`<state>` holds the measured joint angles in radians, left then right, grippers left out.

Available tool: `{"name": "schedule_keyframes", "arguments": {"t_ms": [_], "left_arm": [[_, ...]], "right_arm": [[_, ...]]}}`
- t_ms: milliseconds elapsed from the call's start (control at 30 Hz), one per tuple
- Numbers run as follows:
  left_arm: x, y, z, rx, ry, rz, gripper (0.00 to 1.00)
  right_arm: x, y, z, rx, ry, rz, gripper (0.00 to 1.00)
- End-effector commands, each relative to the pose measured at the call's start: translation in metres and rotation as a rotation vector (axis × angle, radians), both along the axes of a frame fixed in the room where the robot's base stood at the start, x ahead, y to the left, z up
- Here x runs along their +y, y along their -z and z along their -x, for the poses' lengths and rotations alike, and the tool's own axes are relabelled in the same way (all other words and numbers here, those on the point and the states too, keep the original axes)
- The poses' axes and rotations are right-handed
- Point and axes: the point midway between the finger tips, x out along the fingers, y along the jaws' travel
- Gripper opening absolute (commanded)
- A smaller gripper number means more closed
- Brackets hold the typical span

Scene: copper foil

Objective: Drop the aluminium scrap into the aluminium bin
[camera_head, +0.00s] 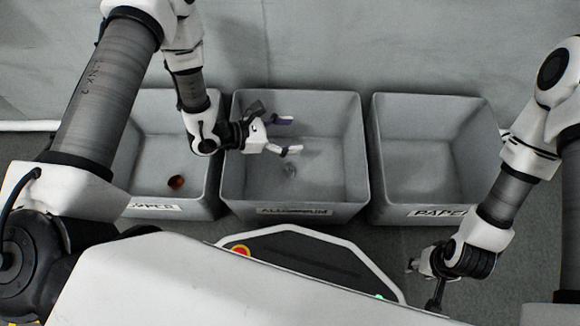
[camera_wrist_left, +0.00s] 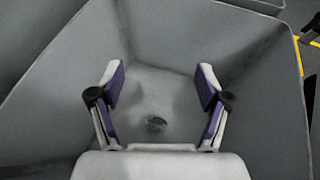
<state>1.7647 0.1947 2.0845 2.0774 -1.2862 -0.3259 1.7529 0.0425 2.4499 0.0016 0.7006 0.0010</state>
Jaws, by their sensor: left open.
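The aluminium bin (camera_head: 345,190) is the middle grey bin in the head view, with a label on its front. The aluminium scrap (camera_head: 290,170) is a small crumpled silvery piece on the bin's floor. It also shows in the left wrist view (camera_wrist_left: 156,124), below and between the fingers and apart from them. My left gripper (camera_head: 290,135) is open and empty over the middle bin; its fingers also show in the left wrist view (camera_wrist_left: 160,85). My right gripper (camera_head: 415,264) is low at the right, in front of the paper bin; its finger opening is not clear.
The left bin (camera_head: 148,140), with a partly hidden label, holds a copper-coloured piece (camera_head: 176,182). The right bin (camera_head: 415,150), labelled paper, is empty. Narrow gaps separate the bins. A grey wall (camera_head: 420,45) stands behind them.

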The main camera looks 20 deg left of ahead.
Motion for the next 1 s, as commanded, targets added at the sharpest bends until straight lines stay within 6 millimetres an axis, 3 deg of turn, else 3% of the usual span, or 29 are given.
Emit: {"name": "schedule_keyframes", "arguments": {"t_ms": [167, 500, 700, 1000], "left_arm": [[0.007, -0.003, 0.003, 0.002, -0.004, -0.001, 0.77], [0.062, -0.031, 0.038, 0.0, -0.01, 0.002, 0.77], [0.086, -0.043, 0.054, -0.001, -0.006, 0.003, 0.77], [0.093, -0.046, 0.061, 0.0, 0.0, 0.0, 0.77]], "right_arm": [[0.0, 0.0, 0.0, 0.001, 0.0, 0.0, 0.4], [0.0, 0.0, 0.0, 0.001, 0.0, 0.0, 0.4], [0.0, 0.0, 0.0, 0.0, 0.0, 0.0, 0.4], [0.0, 0.0, 0.0, 0.0, 0.0, 0.0, 0.4]]}}
